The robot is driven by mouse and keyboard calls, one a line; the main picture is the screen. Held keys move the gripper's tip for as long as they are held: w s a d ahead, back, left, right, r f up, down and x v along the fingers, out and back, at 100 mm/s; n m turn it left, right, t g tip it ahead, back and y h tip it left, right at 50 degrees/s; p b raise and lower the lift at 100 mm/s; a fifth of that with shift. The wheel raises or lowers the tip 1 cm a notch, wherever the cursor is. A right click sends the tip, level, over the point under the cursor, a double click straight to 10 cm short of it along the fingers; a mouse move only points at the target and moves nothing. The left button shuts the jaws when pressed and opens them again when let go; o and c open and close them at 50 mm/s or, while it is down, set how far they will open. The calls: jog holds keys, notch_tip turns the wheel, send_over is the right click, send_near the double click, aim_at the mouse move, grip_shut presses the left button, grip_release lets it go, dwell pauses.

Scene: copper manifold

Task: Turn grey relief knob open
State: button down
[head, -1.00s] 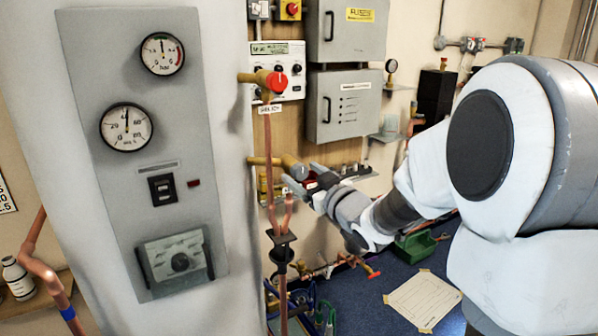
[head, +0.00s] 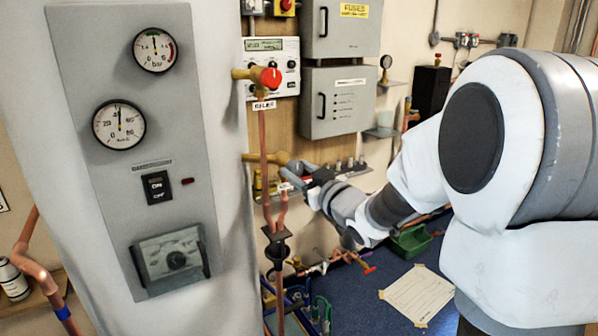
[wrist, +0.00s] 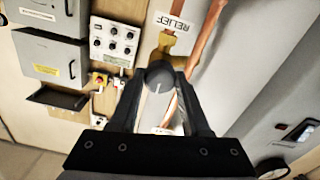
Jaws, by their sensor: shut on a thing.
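The grey relief knob (wrist: 160,76) sits on the end of a brass valve (wrist: 181,43), under a white tag reading RELIEF (wrist: 175,22) in the wrist view. A pale line shows on its face. My gripper (wrist: 161,84) is shut on the knob, with one dark finger on each side of it. In the head view my gripper (head: 299,178) is at the brass valve body (head: 262,158), right of the grey panel, and its fingers largely hide the knob.
A red knob (head: 270,78) on another brass valve is above. Copper pipes (head: 264,150) run vertically close to my gripper. The grey gauge panel (head: 120,80) stands left; grey boxes (head: 338,100) hang behind. Blue floor is lower right.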

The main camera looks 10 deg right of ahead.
jog(key=shift+r+m+p, duration=0.1)
jog(key=shift+m+p, duration=0.6)
jog(key=shift+m, duration=0.2)
jog(key=m+p, duration=0.2)
jog(key=m, duration=0.2)
jog(key=shift+r+p, duration=0.1)
jog(key=shift+p, duration=0.2)
jog(key=m+p, duration=0.3)
jog(key=m, duration=0.3)
jog(key=shift+c, duration=1.9)
grip_release()
jog(key=shift+f, duration=0.2)
jog(key=shift+s, duration=0.1)
